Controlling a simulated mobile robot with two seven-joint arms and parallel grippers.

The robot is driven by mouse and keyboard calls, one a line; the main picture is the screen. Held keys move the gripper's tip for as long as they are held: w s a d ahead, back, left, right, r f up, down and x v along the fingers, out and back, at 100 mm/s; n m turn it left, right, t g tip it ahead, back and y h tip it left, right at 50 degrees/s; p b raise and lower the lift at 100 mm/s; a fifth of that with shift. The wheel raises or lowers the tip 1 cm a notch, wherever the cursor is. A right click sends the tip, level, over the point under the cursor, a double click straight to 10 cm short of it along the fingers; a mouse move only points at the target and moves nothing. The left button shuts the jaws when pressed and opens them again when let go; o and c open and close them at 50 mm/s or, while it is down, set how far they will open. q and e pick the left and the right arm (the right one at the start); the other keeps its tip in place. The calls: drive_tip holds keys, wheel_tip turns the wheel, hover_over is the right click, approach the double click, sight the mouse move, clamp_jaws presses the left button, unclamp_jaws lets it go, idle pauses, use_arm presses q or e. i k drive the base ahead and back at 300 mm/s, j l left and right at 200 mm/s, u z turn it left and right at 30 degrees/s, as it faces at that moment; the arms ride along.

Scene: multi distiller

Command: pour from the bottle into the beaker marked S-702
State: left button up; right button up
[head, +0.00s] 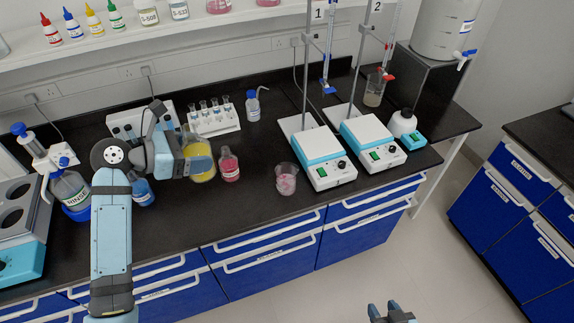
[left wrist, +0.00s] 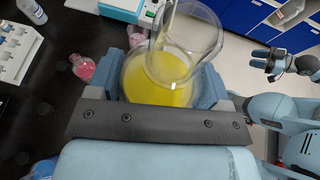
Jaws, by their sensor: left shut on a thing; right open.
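My left gripper (head: 198,166) is shut on a clear glass vessel with yellow liquid (head: 203,172). In the left wrist view this vessel (left wrist: 158,85) sits between the fingers, its wide clear neck pointing away from the wrist. A beaker with pink contents (head: 287,180) stands near the bench's front edge, right of the held vessel. A small flask of red-pink liquid (head: 229,166) stands between them; it also shows in the left wrist view (left wrist: 83,68). I cannot read S-702 on any of them. My right gripper (head: 390,313) is open and empty, low in front of the bench.
Two hotplate stirrers (head: 325,168) (head: 372,145) with stands are at the right. A tube rack (head: 212,120) and a wash bottle (head: 253,107) are behind. A shelf (head: 140,40) overhangs the back.

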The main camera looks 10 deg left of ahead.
sight(286, 172)
drive_tip(key=i+l+u, duration=0.1)
drive_tip(key=l, duration=0.25)
drive_tip(key=i+l+u, duration=0.25)
drive_tip(key=i+l, duration=0.15)
drive_tip(key=l, duration=0.35)
